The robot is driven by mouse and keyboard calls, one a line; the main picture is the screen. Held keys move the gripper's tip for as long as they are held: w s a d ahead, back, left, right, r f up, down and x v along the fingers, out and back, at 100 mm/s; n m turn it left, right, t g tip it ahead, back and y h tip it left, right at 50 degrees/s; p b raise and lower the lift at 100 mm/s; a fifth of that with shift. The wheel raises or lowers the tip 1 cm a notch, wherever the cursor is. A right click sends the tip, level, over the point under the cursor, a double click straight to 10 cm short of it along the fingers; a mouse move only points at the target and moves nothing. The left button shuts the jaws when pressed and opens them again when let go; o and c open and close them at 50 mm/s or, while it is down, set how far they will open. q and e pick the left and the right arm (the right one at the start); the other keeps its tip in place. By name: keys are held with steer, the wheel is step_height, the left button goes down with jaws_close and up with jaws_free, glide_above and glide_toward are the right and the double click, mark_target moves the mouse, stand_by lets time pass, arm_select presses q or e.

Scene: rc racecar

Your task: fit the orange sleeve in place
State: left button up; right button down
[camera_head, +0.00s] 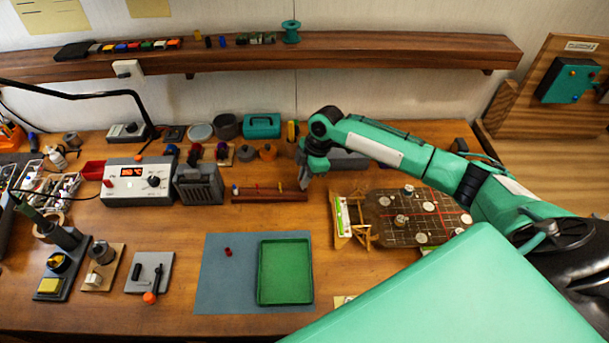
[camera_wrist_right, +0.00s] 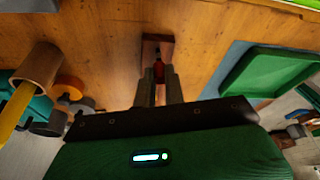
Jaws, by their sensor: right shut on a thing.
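My right gripper (camera_head: 304,184) points down at the right end of a dark reddish-brown wooden rail (camera_head: 268,196). In the right wrist view its two fingers (camera_wrist_right: 160,80) are closed around a small reddish piece (camera_wrist_right: 159,66), over the end of the wooden rail (camera_wrist_right: 157,46). The fingers hide most of this piece, and I cannot tell whether it is the orange sleeve. An orange knob-like piece (camera_head: 150,297) is by the grey plate at the front left. My left gripper does not show.
A green tray (camera_head: 262,300) lies on a blue-grey mat (camera_head: 215,285) in front of the rail. A board with a grid and discs (camera_head: 432,236) lies right, beneath my arm. A station with a lit display (camera_head: 140,184) stands left. Bare table lies between rail and mat.

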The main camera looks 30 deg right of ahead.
steer(key=shift+f+b, duration=0.55)
steer(key=shift+f, duration=0.85)
steer(key=c, duration=1)
jaws_free()
steer(key=shift+r, duration=0.15)
steer(key=p+v, duration=0.7)
steer(key=v, duration=0.1)
steer(key=shift+r, duration=0.4)
steer(key=shift+a+f, duration=0.1)
steer(key=shift+a, duration=0.05)
